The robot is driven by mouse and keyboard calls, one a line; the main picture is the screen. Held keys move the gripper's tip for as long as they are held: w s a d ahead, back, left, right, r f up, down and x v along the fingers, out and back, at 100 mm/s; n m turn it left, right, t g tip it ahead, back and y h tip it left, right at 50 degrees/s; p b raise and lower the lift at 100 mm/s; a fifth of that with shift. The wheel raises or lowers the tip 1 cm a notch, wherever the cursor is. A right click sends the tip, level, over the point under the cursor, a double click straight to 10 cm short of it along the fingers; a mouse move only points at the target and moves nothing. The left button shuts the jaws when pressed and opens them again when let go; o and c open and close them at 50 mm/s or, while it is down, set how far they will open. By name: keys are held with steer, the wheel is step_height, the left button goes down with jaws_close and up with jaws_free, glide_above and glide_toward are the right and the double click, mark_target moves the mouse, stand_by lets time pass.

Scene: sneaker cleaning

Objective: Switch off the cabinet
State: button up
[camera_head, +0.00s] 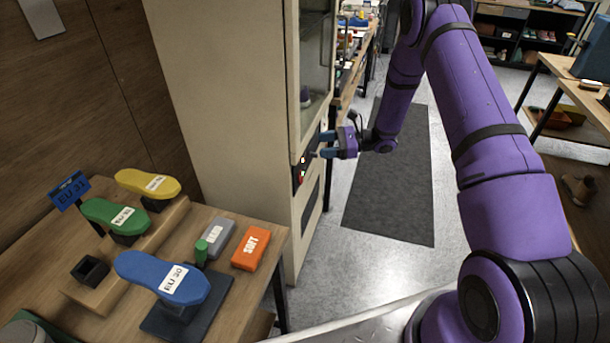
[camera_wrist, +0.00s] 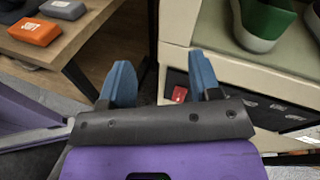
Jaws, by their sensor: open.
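The tall cream cabinet (camera_head: 220,80) stands left of centre in the head view, with a glass door on its right-hand face. Its dark control panel (camera_head: 302,172) is below the door, with a small lit red switch on it. In the wrist view the red switch (camera_wrist: 180,94) shows on the dark panel (camera_wrist: 250,100), between the fingers and close to the right one. My gripper (camera_head: 325,145) is open and empty, with blue fingertips pointing at the panel. In the wrist view my gripper (camera_wrist: 160,82) partly covers the panel. I cannot tell whether a fingertip touches it.
A wooden table (camera_head: 40,260) at the left holds yellow, green and blue insoles, an orange block (camera_head: 251,248) and a grey block. A dark mat (camera_head: 392,190) lies on the floor right of the cabinet. Shoes (camera_wrist: 262,20) sit inside the cabinet above the panel.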

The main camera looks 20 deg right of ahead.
mark_target(301, 173)
steer(key=d+f+m+t+h, duration=0.1)
steer(key=d+f+m+t, duration=0.15)
steer(key=f, duration=0.55)
steer(key=d+f+m+t, duration=0.1)
steer(key=f+m+t, duration=0.25)
steer(key=f, duration=0.55)
steer(key=x, duration=1)
steer(key=shift+w+a+r, duration=0.1)
steer(key=shift+w+r, duration=0.05)
steer(key=shift+w, duration=0.25)
